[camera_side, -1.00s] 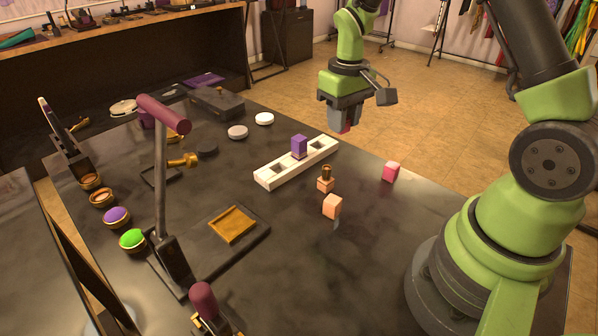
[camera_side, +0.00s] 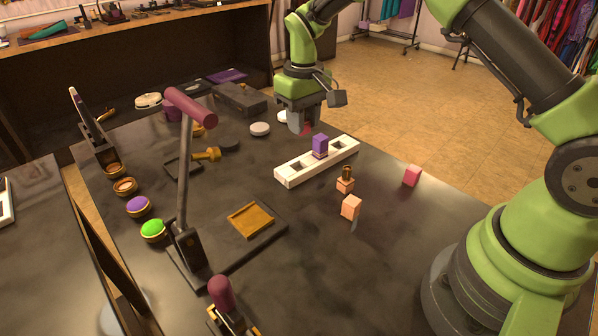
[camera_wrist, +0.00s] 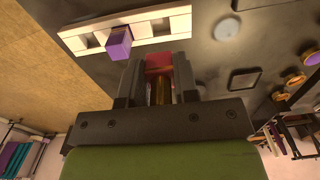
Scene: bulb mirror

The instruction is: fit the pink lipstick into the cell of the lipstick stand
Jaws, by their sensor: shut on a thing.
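My gripper (camera_side: 303,127) is shut on the pink lipstick (camera_wrist: 160,64). In the wrist view its reddish-pink end and gold body show between the fingers. In the side view only a little of the lipstick (camera_side: 307,129) shows beside the fingers. The white lipstick stand (camera_side: 287,181) lies on the dark table, and a purple lipstick (camera_side: 320,145) stands in its middle cell. The cells on either side look empty. My gripper is raised above the table, behind the stand in the side view. The stand (camera_wrist: 152,32) is beyond the fingertips in the wrist view.
A white round compact (camera_side: 260,129) lies left of my gripper. A tall arm-like press (camera_side: 184,180) rises at front left.

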